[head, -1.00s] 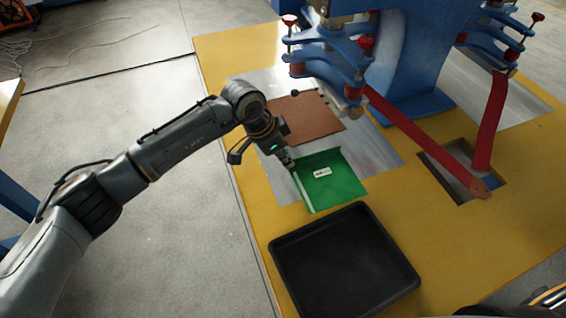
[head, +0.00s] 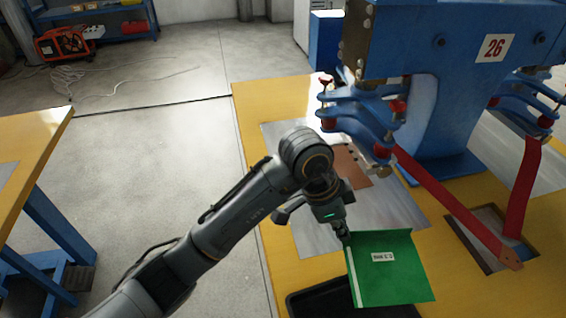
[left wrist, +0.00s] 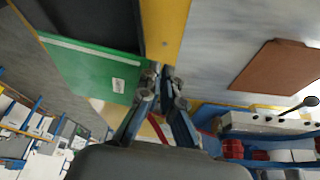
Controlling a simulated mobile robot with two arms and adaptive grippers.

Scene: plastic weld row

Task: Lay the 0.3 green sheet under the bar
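My left gripper (head: 346,238) is shut on the sheet's edge. In the left wrist view the green sheet (left wrist: 95,70) spreads left from the fingertips (left wrist: 160,75). The bar (head: 378,165) is under the blue welder arms, beyond the gripper, above the metal plate (head: 385,205). The sheet is apart from it, on the near side. My right gripper is not in view.
A brown sheet (head: 350,166) lies on the metal plate beneath the bar, partly hidden by my arm. The black tray (head: 305,300) is on the yellow table (head: 262,105). Red straps (head: 450,205) run from the welder to an opening in the table.

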